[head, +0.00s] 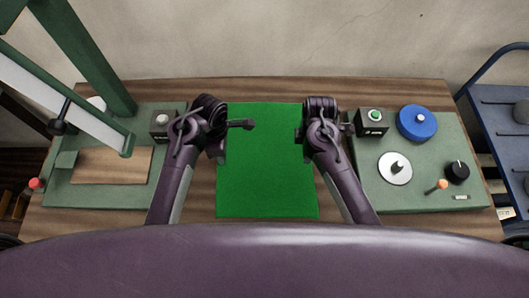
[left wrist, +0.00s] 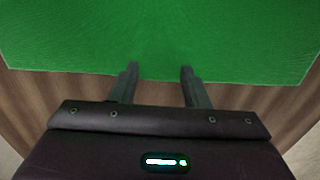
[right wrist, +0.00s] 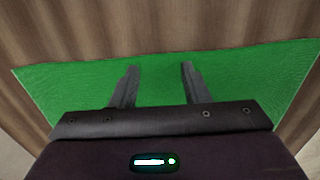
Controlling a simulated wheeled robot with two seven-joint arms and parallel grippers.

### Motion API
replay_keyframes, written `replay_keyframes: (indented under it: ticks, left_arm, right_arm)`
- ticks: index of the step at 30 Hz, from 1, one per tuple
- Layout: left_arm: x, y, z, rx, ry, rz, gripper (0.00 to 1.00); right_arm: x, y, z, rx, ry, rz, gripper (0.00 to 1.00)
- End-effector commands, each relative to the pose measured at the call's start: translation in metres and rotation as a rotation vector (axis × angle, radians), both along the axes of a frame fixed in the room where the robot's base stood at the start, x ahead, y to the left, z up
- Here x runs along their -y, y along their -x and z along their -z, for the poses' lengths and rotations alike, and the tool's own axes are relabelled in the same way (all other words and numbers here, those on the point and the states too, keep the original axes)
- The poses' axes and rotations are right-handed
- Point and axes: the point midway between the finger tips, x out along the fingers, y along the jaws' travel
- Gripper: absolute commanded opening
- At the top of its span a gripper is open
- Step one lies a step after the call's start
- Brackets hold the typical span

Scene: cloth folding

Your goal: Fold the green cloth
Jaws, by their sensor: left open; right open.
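The green cloth (head: 268,170) lies flat and unfolded on the wooden table, between my two arms in the head view. My left gripper (left wrist: 160,70) is open and empty, with its fingertips over one edge of the cloth (left wrist: 160,35) in the left wrist view. My right gripper (right wrist: 160,69) is open and empty, with its fingertips over the cloth (right wrist: 230,75) in the right wrist view. I cannot tell whether the fingertips touch the cloth. My arms hide parts of its left and right edges in the head view.
A green board (head: 90,195) with a tilted frame stands at the left. Another green board (head: 425,203) at the right carries a blue disc (head: 417,123), a silver disc (head: 395,168), a black knob (head: 457,172) and a green-button box (head: 371,121). A blue cart (head: 500,125) stands beyond.

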Motion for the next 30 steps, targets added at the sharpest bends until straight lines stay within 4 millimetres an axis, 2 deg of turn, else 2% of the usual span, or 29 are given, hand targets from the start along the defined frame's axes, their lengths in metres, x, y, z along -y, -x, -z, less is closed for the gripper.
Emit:
replay_keyframes:
  ticks: [2, 20, 30]
  left_arm:
    - [0.0000, -0.0001, 0.0017, 0.000, 0.000, 0.000, 0.40]
    - [-0.0002, 0.0004, 0.0018, -0.001, 0.000, 0.000, 0.01]
    - [-0.0002, 0.0004, 0.0019, -0.001, 0.000, 0.000, 0.00]
  right_arm:
    - [-0.0001, 0.0000, 0.0017, 0.000, 0.000, 0.000, 0.40]
    - [0.0001, 0.0003, 0.0018, -0.001, 0.000, 0.000, 0.01]
    - [0.0002, 0.0003, 0.0018, -0.001, 0.001, 0.000, 0.00]
